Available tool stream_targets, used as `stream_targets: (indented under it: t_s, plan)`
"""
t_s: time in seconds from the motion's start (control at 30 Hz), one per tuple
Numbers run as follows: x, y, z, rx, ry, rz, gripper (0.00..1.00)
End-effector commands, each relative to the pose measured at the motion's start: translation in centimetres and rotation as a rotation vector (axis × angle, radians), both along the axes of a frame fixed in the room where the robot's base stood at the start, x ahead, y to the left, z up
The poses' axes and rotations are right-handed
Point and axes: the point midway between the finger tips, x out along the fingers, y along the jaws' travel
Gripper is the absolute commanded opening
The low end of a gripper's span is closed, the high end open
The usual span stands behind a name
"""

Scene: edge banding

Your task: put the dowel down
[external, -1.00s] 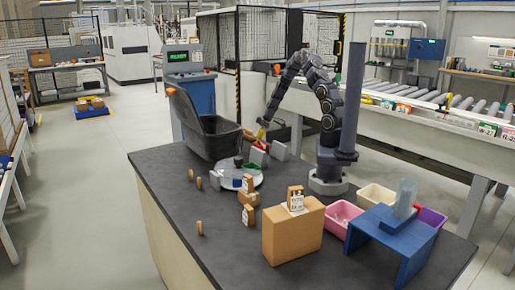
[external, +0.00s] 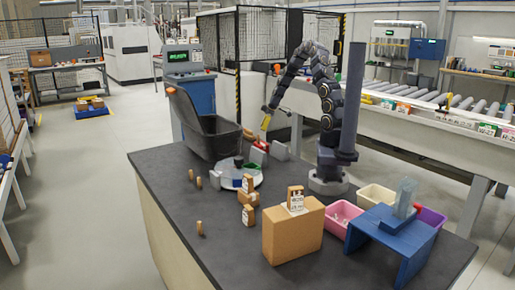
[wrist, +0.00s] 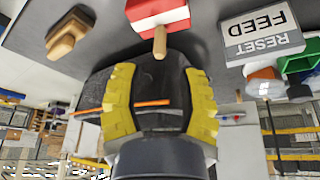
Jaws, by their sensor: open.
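My gripper (wrist: 160,100) has yellow fingers spread wide apart, with nothing held between them. In the external view my gripper (external: 266,122) hangs above the table's back edge, above a red and white block (external: 261,146). In the wrist view the red and white block (wrist: 160,14) is at the top. A short tan rod, seemingly the dowel (wrist: 160,43), shows at the block's edge, apart from both fingers. Whether it rests in or against the block I cannot tell.
A dark open bin (external: 205,135) stands left of the gripper. A round turntable (external: 248,184) and small wooden pieces lie in front. A cardboard box (external: 292,234) and blue stand (external: 392,238) are nearer. A wooden piece (wrist: 70,34) and a FEED/RESET panel (wrist: 262,35) flank the block.

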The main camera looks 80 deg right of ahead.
Motion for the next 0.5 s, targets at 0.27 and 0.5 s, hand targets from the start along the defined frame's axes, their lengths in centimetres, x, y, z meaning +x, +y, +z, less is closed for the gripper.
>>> stream_targets:
  t_s: [0.27,0.5]
  plan:
    - [-1.7,-0.3,4.2,-0.002,-0.001,-0.003,0.39]
    - [-2.0,-0.1,5.2,0.0,0.001,0.001,0.39]
